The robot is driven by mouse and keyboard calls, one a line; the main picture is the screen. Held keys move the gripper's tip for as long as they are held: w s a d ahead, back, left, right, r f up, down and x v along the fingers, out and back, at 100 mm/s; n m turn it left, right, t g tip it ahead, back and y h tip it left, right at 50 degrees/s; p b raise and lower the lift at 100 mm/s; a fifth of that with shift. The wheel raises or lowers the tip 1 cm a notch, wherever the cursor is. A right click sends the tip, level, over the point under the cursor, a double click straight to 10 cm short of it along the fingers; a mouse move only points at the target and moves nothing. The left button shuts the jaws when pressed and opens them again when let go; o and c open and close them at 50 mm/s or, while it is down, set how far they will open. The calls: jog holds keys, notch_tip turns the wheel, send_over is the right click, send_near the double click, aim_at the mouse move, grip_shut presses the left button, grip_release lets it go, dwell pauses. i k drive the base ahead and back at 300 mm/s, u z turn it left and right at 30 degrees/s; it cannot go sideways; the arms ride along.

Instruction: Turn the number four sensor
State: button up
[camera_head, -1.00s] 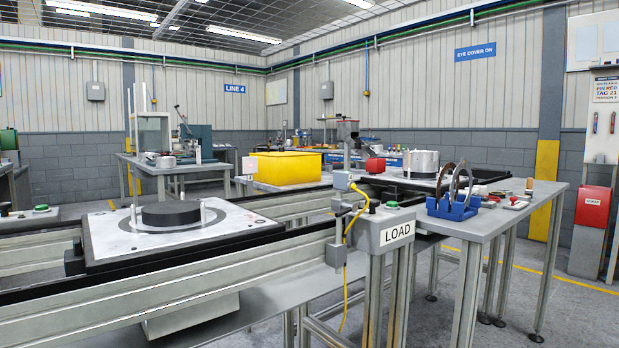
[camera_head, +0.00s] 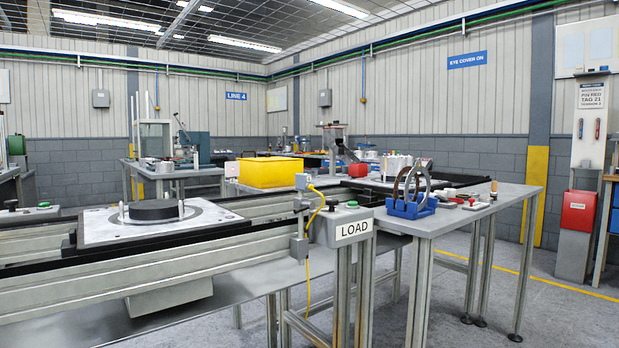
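A small grey sensor box (camera_head: 302,181) with a yellow cable (camera_head: 313,235) sits on a bracket at the conveyor rail, left of the LOAD sign (camera_head: 354,228). I cannot read a number on it, so I cannot tell whether it is number four. The cable hangs from it down past the rail. My gripper is not in view.
A pallet plate (camera_head: 105,226) with a dark round disc (camera_head: 153,210) and upright pins rests on the conveyor at left. A blue rack (camera_head: 412,208) holding rings stands on the table at right. A yellow bin (camera_head: 270,173) is behind. Floor (camera_head: 455,320) at front right is clear.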

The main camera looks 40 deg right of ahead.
aim_at(300, 179)
jog(key=k, duration=0.15)
jog(key=z, duration=1.05)
